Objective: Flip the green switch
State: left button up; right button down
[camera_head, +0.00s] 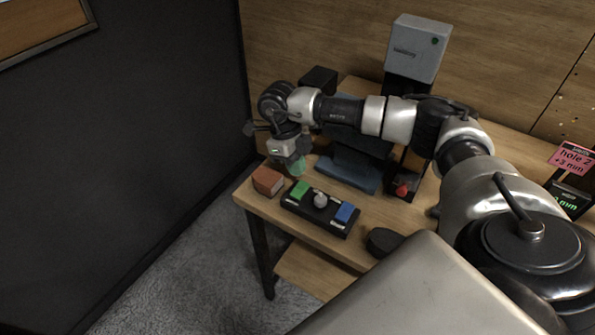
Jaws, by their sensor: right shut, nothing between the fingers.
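A black control box (312,215) sits at the front left of the wooden table. The green switch (300,189) is on its left end, a grey knob (320,199) is in the middle, and a blue switch (346,212) is on its right end. My right gripper (297,167) is just above and behind the green switch, pointing down, and looks apart from it. It is shut and empty, with greenish tips that are small in the view. I cannot tell the switch's exact tilt. My left gripper is not in view.
A red-brown block (267,180) stands left of the control box, near the table's left edge. A red button (402,189) is at the right, and a dark round object (384,241) lies at the front edge. A grey box (417,47) stands high at the back.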

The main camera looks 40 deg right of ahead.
pick_arm(q)
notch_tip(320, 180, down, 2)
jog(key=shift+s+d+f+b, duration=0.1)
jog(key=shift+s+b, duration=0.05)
jog(key=shift+b, duration=0.85)
pick_arm(e)
jog(key=d+v, duration=0.1)
jog(key=v, duration=0.8)
jog(key=shift+w+d+r, duration=0.15)
jog(key=shift+d+r, duration=0.05)
jog(key=shift+d, duration=0.1)
jog(key=shift+w, duration=0.1)
